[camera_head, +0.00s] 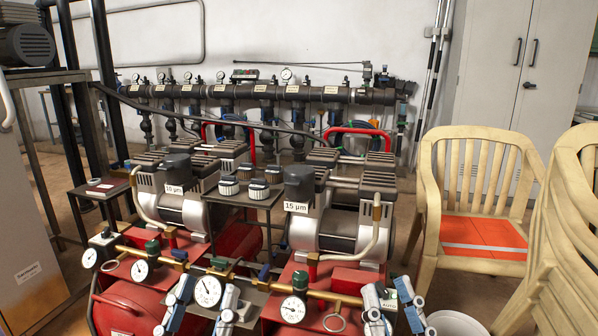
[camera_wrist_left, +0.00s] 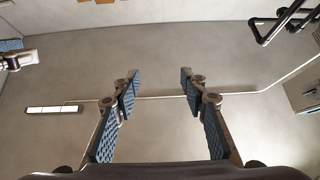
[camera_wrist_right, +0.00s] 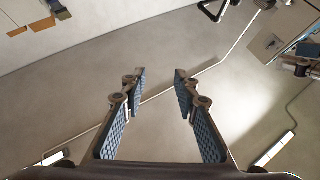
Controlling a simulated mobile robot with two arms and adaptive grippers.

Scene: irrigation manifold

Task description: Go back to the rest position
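My left gripper (camera_head: 203,296) stands upright at the bottom of the head view, in front of the gauges of the left compressor. Its two fingers are apart with nothing between them. In the left wrist view its fingers (camera_wrist_left: 158,90) are spread against a plain grey surface. My right gripper (camera_head: 390,298) stands upright at the bottom, right of the middle, in front of the right compressor's lower right side. Its fingers are also apart and empty, as the right wrist view shows (camera_wrist_right: 160,88).
Two red compressors (camera_head: 345,232) labelled 10 µm and 15 µm stand close ahead, with gauges and brass pipes. Several filter caps (camera_head: 258,189) sit on a small table between them. A dark manifold (camera_head: 262,92) runs behind. A chair (camera_head: 482,190) with an orange seat stands right, near a white bucket (camera_head: 457,324).

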